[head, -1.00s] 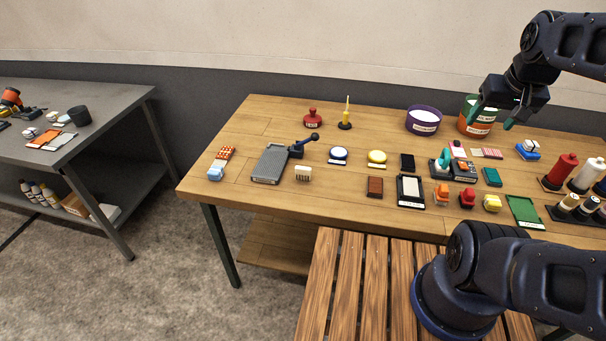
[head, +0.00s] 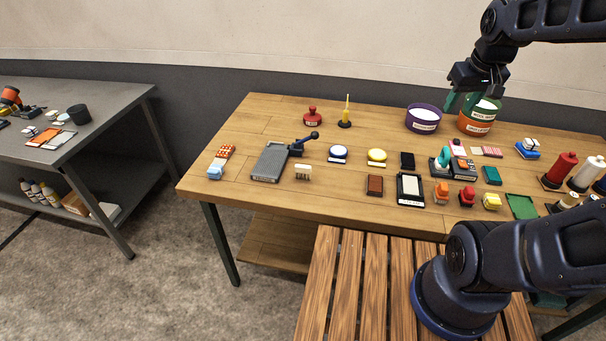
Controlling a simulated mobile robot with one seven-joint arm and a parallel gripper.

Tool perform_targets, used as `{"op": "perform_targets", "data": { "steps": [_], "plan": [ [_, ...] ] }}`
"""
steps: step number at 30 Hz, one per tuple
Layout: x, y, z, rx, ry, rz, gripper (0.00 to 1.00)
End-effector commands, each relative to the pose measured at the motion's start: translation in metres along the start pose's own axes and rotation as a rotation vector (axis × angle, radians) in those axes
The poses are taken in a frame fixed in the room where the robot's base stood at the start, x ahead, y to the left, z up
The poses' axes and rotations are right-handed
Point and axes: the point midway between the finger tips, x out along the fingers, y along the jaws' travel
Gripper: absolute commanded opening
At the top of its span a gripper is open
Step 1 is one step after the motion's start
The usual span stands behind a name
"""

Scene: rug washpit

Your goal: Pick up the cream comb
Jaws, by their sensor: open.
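The cream comb (head: 303,172) is a small pale piece with dark teeth. It stands on the wooden table (head: 225,190) near the front edge, just right of a grey plate with a dark lever. My gripper (head: 462,104) is open, with green fingertips pointing down, above the back of the table in front of the orange-and-green tub. It is well to the right of the comb and farther back, and nothing shows between its fingers.
The grey lever plate (head: 270,162) lies close left of the comb. A purple tub (head: 423,118) and an orange-and-green tub (head: 480,118) stand at the back. Stamps, pads and spools crowd the right. A slatted bench (head: 345,285) stands in front. Table surface around the comb's front is clear.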

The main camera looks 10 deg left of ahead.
Motion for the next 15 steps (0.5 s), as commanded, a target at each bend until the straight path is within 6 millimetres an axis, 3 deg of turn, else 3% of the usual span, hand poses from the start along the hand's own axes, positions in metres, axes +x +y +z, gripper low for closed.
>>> {"op": "perform_targets", "data": {
  "steps": [6,15],
  "plan": [
    [0.030,-0.038,-0.045,-0.204,-0.049,-0.038,0.42],
    [0.078,-0.107,-0.093,-0.481,-0.106,-0.090,0.42]
  ]
}}
